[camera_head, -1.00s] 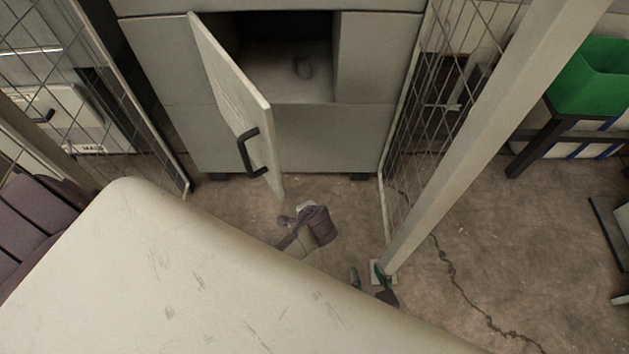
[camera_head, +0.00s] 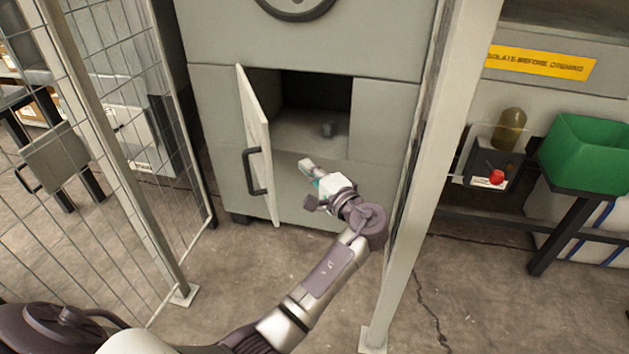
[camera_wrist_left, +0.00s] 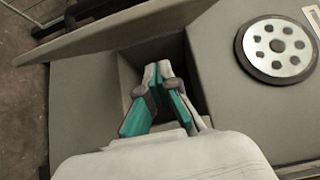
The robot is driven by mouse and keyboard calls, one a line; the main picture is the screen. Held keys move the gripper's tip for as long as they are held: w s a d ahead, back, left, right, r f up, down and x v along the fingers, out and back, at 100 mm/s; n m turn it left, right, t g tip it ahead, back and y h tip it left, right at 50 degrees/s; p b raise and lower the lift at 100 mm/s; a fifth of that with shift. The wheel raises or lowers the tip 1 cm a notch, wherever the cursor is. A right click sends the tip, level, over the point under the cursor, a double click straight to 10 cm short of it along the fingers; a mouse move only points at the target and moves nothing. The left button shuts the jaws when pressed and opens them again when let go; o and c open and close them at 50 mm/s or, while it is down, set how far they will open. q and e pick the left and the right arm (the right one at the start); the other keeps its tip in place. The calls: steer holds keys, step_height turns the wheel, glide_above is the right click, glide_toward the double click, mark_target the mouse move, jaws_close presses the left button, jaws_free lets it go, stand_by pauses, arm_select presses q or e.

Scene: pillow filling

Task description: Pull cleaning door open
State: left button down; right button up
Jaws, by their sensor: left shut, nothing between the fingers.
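The cleaning door (camera_head: 258,150), a pale grey panel with a black handle (camera_head: 256,171), stands swung out at the left side of the dark opening (camera_head: 310,95) in a grey cabinet. In the left wrist view the door (camera_wrist_left: 150,28) runs across the top, with its dark handle (camera_wrist_left: 88,10) beyond it. My left gripper (camera_head: 307,167) is in front of the opening, right of the door and apart from the handle. Its teal-lined fingers (camera_wrist_left: 158,80) are shut with nothing between them and point toward the opening. My right gripper is out of view.
A pale post (camera_head: 430,150) stands close right of my arm, and a mesh fence (camera_head: 110,130) stands on the left. A green bin (camera_head: 585,150) and a red button (camera_head: 496,177) are at right.

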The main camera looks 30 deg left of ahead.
arm_select(q)
steer(key=a, duration=0.6)
steer(key=shift+s+a, duration=0.3)
steer(key=shift+s, duration=0.15)
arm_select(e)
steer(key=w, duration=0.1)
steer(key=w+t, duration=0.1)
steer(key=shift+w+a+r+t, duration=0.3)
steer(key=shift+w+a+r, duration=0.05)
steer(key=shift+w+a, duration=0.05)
